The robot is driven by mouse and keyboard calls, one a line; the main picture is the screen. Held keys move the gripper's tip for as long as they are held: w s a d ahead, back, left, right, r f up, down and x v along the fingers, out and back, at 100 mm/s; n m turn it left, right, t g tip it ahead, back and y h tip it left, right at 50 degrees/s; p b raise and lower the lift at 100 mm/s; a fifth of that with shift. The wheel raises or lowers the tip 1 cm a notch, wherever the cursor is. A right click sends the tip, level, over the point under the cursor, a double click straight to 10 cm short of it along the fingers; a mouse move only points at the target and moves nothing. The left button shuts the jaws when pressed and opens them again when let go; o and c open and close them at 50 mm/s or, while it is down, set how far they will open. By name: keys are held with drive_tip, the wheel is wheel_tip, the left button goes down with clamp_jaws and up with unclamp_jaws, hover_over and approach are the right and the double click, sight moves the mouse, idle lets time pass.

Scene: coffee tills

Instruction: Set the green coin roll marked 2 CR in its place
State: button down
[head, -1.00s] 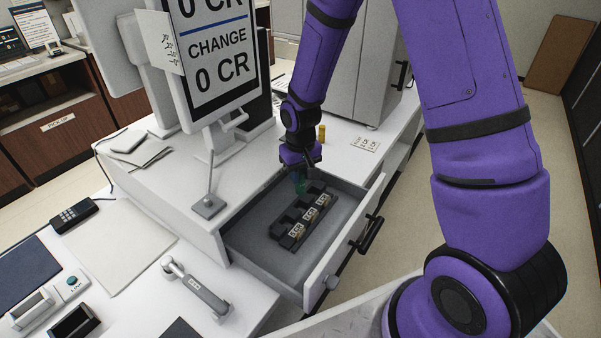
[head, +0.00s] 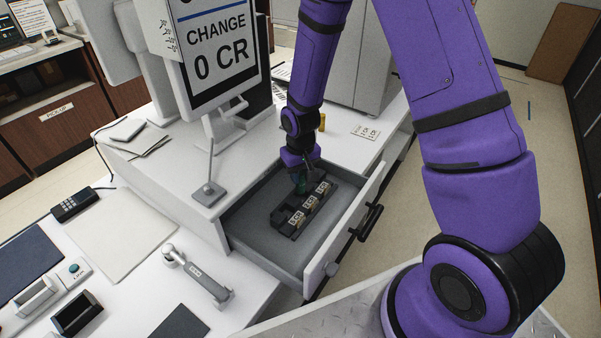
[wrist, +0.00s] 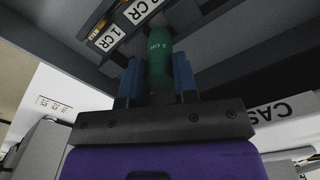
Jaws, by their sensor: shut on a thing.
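The green coin roll marked 2 CR (wrist: 160,52) is between the blue fingertips of my gripper (wrist: 157,82) in the wrist view. In the head view the roll (head: 301,186) is a small green patch under my gripper (head: 303,176), low over the far end of the black coin holder (head: 284,226). The holder lies in the open drawer and carries white labels on its front. In the wrist view the labels 1 CR (wrist: 108,39) and 2 CR (wrist: 141,10) show to the left of the roll. The roll's far end is dark; I cannot tell whether it touches the holder.
The open grey drawer (head: 318,268) has a front wall with a black handle (head: 366,222). The till screen (head: 222,60) stands at the left. A yellow roll (head: 322,122) and a label card (head: 366,132) are on the counter behind. The drawer floor before the holder is bare.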

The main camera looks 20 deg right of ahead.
drive_tip(key=shift+f, duration=2)
idle(0.3)
drive_tip(key=c, duration=0.8)
unclamp_jaws()
wheel_tip(320, 180, up, 11)
drive_tip(key=shift+f, duration=0.1)
